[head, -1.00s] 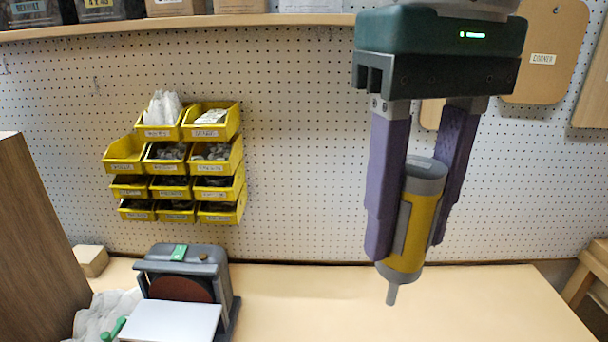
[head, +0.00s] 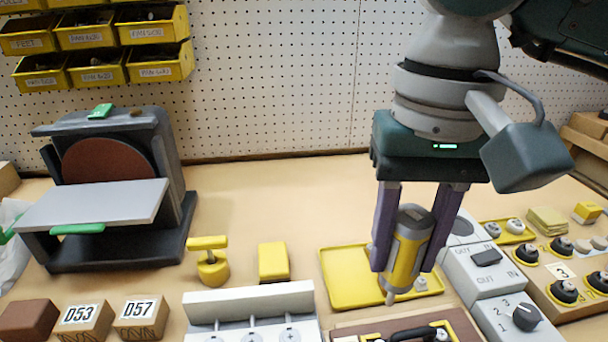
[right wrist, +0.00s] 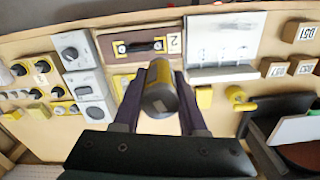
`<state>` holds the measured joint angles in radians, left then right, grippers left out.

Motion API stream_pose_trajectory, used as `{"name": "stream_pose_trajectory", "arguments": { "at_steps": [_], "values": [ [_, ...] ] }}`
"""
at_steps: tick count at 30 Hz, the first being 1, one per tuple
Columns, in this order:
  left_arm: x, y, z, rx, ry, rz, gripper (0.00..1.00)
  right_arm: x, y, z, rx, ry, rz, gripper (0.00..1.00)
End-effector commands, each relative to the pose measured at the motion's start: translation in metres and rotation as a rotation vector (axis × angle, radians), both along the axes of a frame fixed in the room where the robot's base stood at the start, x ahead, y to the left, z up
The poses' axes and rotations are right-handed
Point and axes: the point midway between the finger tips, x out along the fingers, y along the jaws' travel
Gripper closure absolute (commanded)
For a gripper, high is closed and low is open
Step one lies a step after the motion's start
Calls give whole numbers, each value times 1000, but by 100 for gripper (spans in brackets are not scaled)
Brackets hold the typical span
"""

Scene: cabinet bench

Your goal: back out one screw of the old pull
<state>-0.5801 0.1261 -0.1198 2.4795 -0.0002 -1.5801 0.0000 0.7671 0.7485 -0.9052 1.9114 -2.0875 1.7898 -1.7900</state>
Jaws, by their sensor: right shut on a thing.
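My right gripper (head: 404,267) is shut on a yellow and grey powered screwdriver (head: 411,240). The tool hangs nearly upright, its short grey bit pointing down, in front of the yellow tray in the head view. The screwdriver also shows end-on between the fingers in the right wrist view (right wrist: 158,98). The old pull (head: 412,335), a black bar handle on a brown panel (head: 352,330), is cut off by the bottom edge. In the right wrist view the whole pull (right wrist: 145,46) shows, with light round spots at both ends. My left gripper is not in view.
A yellow tray (head: 338,265) lies behind the panel. A grey switch box (head: 480,270) and a board of knobs (head: 560,310) stand right. A grey rack (head: 250,300), a yellow clamp (head: 210,265) and a disc sander (head: 110,185) stand left.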

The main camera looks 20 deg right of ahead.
Motion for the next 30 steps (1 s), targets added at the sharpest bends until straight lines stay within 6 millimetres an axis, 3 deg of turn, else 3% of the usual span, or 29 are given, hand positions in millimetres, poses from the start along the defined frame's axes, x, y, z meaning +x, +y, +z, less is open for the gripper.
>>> {"name": "stream_pose_trajectory", "arguments": {
  "at_steps": [1, 3, 13, 24, 30],
  "values": [
    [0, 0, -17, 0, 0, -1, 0, -1, -1, -20, 1, 0, -10, 100],
    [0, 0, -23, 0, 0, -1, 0, -1, -3, -29, 0, -1, -21, 100],
    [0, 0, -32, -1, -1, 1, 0, -1, -4, -45, 1, 0, -31, 100],
    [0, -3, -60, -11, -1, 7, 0, -1, -4, -82, 0, -3, -30, 100],
    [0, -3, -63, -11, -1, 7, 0, -1, -4, -84, 0, -1, -30, 100]
  ]
}}
